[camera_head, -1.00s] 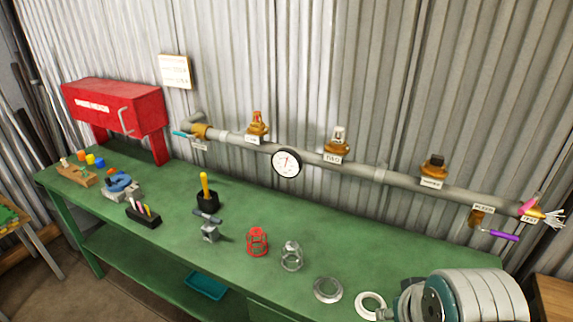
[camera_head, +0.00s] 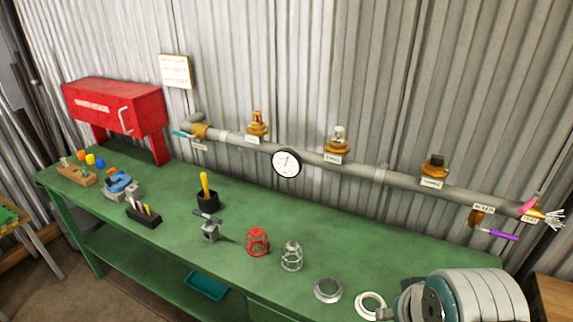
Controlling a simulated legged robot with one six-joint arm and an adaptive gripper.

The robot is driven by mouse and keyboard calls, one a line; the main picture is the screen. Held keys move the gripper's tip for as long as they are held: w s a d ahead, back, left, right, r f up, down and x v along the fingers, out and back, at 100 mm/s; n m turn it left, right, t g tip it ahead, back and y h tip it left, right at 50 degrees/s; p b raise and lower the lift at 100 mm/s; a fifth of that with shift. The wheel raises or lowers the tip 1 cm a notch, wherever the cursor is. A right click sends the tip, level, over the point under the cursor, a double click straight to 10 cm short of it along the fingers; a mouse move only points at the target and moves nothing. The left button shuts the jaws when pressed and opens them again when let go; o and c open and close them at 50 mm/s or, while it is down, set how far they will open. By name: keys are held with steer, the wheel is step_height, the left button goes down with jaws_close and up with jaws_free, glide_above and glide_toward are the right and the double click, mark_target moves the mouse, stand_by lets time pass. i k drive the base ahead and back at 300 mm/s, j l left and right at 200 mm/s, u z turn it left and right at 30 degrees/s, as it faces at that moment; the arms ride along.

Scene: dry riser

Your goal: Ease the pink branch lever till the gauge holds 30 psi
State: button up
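The pink branch lever (camera_head: 529,207) is at the far right end of the grey pipe, above a brass outlet (camera_head: 533,215). Pale strands (camera_head: 553,218) fan out from that outlet. The round white gauge (camera_head: 286,163) with a black rim is on the middle of the pipe. Its red needle shows, but the figures are too small to read. Grey and teal links of my arm fill the bottom right corner. My gripper's fingers do not show, so I cannot see whether they touch the lever.
A purple lever (camera_head: 499,235) hangs just left of the outlet. Several brass fittings stand along the pipe (camera_head: 400,179). The green bench (camera_head: 150,235) holds a red cage (camera_head: 257,242), a grey cage (camera_head: 291,256) and metal rings (camera_head: 328,290). A red box (camera_head: 113,105) stands at left.

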mark_target(529, 205)
steer(key=z, duration=0.85)
steer(key=i+l+z, duration=0.1)
steer(key=z, duration=0.2)
steer(key=i, duration=0.05)
